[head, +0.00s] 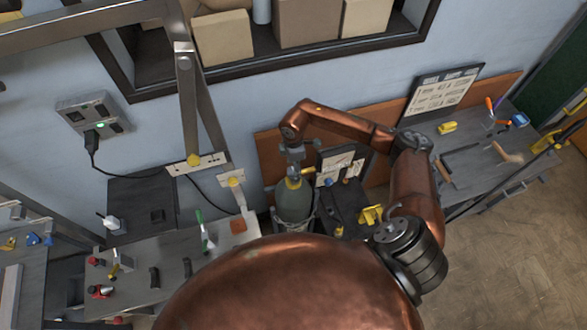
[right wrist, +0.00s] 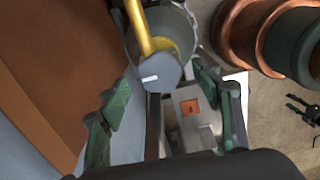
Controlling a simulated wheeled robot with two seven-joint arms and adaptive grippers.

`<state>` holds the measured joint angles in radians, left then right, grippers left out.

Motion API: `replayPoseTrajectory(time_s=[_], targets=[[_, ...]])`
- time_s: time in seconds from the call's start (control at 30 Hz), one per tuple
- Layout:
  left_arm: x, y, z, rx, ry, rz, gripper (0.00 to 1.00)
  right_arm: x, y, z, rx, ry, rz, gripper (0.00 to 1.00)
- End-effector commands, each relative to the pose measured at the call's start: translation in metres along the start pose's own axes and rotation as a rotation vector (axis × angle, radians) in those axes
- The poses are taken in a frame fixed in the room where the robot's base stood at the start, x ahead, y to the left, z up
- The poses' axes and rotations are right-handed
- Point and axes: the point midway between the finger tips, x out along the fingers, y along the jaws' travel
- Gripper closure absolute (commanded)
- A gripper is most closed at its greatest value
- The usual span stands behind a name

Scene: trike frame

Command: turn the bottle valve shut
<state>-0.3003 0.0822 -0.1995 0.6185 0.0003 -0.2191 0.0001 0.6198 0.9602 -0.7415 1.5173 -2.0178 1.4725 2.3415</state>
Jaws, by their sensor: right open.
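The green gas bottle (head: 294,205) stands upright in a holder near the wall in the head view, with a yellow collar at its neck. My right gripper (head: 295,160) is above the bottle's top and partly hides the valve. In the right wrist view the bottle (right wrist: 178,24) is at the top. Its grey faceted valve knob (right wrist: 157,76) carries a white mark. My right gripper (right wrist: 162,92) is open, with one dark green finger on each side of the knob. I cannot tell whether either finger touches it. My left gripper is not in view.
A yellow bar (right wrist: 141,28) reaches up from beside the knob. A workbench (head: 150,250) with small tools is left of the bottle. Another bench (head: 480,150) with tools is at right. A board (head: 440,92) leans on the wall. Floor (head: 510,260) is clear at lower right.

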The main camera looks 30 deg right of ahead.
Motion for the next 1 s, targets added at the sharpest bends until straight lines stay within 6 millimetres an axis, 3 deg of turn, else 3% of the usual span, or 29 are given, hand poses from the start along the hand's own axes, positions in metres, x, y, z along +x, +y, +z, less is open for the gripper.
replayPoseTrajectory(time_s=[0.3,0.5,0.7,1.0], targets=[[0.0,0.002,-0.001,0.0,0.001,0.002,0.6,-0.067,0.002,0.0,-0.001,-0.001,0.005,0.41],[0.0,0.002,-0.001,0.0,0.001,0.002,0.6,-0.097,0.001,0.001,0.001,-0.001,0.002,0.41],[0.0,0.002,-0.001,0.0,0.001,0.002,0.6,-0.108,0.001,0.001,0.001,-0.001,0.002,0.41],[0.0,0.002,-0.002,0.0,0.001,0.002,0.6,-0.108,0.001,0.001,0.001,-0.001,0.001,0.41]])
